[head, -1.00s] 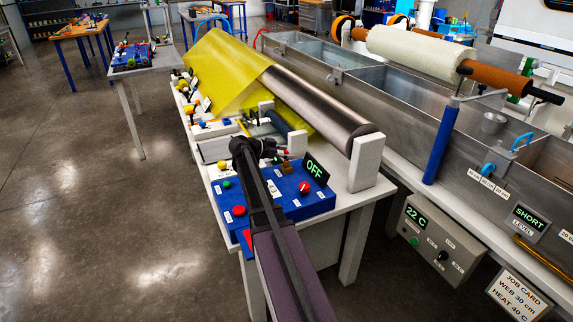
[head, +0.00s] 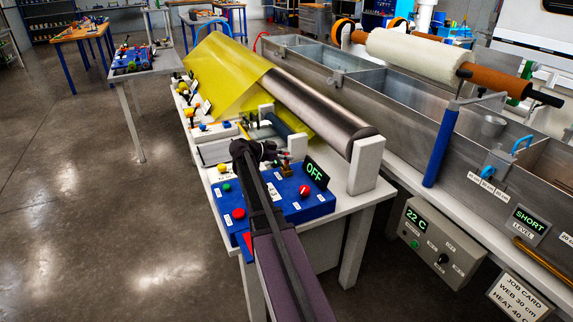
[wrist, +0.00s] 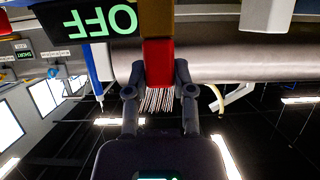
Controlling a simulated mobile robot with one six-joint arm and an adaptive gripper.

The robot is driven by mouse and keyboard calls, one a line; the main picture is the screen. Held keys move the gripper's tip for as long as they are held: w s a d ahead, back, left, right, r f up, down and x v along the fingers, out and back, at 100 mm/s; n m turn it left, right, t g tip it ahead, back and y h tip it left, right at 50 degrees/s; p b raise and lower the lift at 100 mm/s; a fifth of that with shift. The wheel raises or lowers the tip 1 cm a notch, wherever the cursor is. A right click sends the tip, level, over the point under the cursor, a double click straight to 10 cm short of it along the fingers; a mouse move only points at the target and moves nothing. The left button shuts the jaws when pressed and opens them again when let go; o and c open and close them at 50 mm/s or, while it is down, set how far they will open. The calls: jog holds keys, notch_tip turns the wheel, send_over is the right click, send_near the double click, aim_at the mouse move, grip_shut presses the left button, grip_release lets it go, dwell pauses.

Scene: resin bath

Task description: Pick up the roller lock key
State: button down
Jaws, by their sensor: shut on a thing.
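The roller lock key shows in the wrist view as a red piece (wrist: 159,62) between the fingers. My gripper (wrist: 160,78) is shut on its two sides. The red piece meets a brown block (wrist: 157,22) beside the OFF sign; I cannot tell whether the key is still seated in it. In the head view my gripper (head: 280,154) is small and dark, just above the brown block (head: 287,170) at the back of the blue control box (head: 284,208). The key itself is too small to make out there.
The OFF sign (head: 314,173) stands right beside the gripper. The steel roller (head: 318,110) and its white end post (head: 366,166) are close behind. Yellow film (head: 225,67) covers the far part of the bench. The long metal bath (head: 400,100) runs along the right.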

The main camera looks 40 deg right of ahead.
jog(key=shift+r, duration=0.15)
notch_tip(320, 180, up, 4)
jog(key=p, duration=0.4)
jog(key=shift+f, duration=0.2)
jog(key=s+a, duration=0.3)
jog(key=s, duration=0.4)
jog(key=s+a+r+p, duration=0.1)
jog(key=s+a, duration=0.3)
jog(key=s, duration=0.3)
jog(key=shift+a, duration=0.3)
